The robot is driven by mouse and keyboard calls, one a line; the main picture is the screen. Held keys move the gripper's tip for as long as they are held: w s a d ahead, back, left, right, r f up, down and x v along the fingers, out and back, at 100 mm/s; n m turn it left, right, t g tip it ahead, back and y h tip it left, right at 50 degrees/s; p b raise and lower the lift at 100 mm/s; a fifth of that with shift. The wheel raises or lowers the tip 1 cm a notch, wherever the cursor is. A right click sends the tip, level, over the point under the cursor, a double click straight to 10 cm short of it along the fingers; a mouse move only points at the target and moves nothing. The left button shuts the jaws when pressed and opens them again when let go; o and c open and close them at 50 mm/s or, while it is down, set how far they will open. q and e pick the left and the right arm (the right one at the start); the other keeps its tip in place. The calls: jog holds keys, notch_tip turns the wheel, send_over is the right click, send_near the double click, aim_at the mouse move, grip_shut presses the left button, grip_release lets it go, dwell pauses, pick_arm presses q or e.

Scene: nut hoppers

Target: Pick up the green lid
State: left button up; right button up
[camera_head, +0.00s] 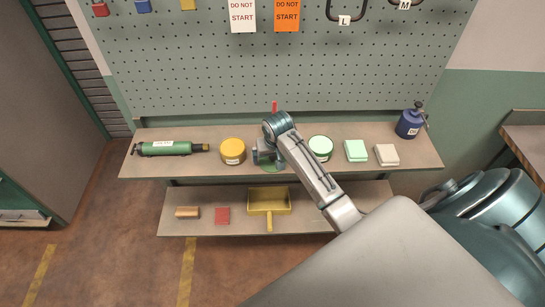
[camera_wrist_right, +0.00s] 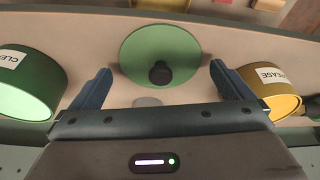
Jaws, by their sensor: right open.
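The green lid (camera_wrist_right: 137,52) is a flat round disc with a black knob (camera_wrist_right: 160,73) in the middle. It lies on the upper shelf, and in the head view only a bit of green (camera_head: 269,167) shows past my gripper. My right gripper (camera_wrist_right: 160,68) is open, with its blue fingers on either side of the knob's line and nothing between them. In the head view my right gripper (camera_head: 262,154) is over the lid, between the yellow and green tins. How high it is above the lid I cannot tell. My left gripper is not in view.
A yellow tin (camera_head: 232,151) stands left of the lid, and a green tin (camera_head: 320,148) right. A yellow dustpan (camera_head: 269,197) lies below.

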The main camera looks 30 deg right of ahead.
jog(key=shift+w+f, duration=0.1)
jog(key=shift+f, duration=0.3)
jog(key=shift+c, duration=0.4)
jog(key=c, duration=0.8)
jog(key=shift+o, duration=0.2)
jog(key=shift+r, duration=0.1)
